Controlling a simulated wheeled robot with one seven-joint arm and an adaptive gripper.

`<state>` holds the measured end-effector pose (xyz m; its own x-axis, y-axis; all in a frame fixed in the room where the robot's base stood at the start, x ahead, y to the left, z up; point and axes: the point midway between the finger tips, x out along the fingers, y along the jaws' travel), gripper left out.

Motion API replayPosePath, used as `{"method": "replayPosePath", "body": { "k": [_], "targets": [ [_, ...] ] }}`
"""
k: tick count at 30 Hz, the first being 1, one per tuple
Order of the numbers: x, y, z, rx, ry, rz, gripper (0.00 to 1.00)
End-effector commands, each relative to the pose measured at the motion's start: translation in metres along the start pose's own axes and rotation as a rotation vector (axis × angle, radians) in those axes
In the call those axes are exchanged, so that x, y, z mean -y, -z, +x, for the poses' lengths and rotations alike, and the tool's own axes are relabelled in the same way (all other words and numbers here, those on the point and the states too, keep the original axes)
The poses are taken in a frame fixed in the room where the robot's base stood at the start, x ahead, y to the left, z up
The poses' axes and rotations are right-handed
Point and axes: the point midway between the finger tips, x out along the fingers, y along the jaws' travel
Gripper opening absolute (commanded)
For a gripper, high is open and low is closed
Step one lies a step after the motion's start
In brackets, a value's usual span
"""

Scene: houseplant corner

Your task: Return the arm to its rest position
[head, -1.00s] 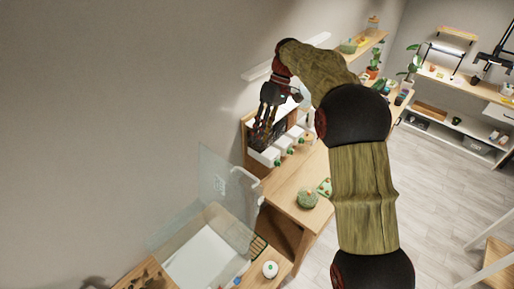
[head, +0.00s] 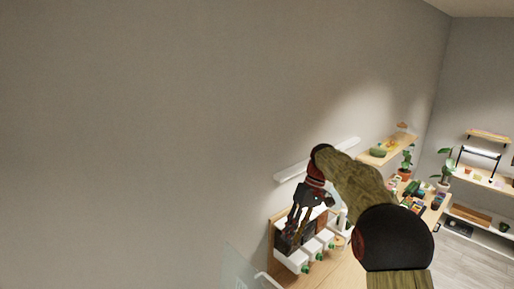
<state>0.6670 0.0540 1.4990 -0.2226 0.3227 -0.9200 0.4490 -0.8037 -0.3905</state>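My gripper (head: 291,237) hangs at the end of my bent arm, fingers pointing down, in the lower middle of the head view. It is in front of a wooden rack (head: 273,238) with white containers (head: 292,261) that have green parts at their fronts. The fingers look dark and small against the dark back of the rack, so I cannot tell whether they are open or shut. Nothing clearly shows in the gripper. I cannot tell whether it touches the rack.
A white wall ledge (head: 291,174) runs just behind my wrist. A wooden wall shelf (head: 388,152) holds a green bowl and other items. Plants and a shelf unit (head: 480,221) stand at the right. A clear pane (head: 238,268) shows at the bottom. The wall above is bare.

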Motion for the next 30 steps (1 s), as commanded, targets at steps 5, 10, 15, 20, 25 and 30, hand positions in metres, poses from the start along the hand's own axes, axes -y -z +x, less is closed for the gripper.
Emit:
{"method": "replayPosePath", "body": {
  "k": [5,10,15,20,25,30],
  "targets": [
    [-0.017,-0.020,0.038,0.008,-0.050,0.162,0.27],
    [-0.019,-0.051,0.061,-0.022,-0.120,0.280,0.27],
    [-0.016,-0.094,0.086,-0.081,-0.201,0.377,0.27],
    [-0.010,-0.136,0.111,-0.147,-0.266,0.437,0.27],
    [-0.003,-0.179,0.141,-0.222,-0.325,0.476,0.27],
    [0.003,-0.221,0.177,-0.294,-0.373,0.494,0.27]
  ]
}}
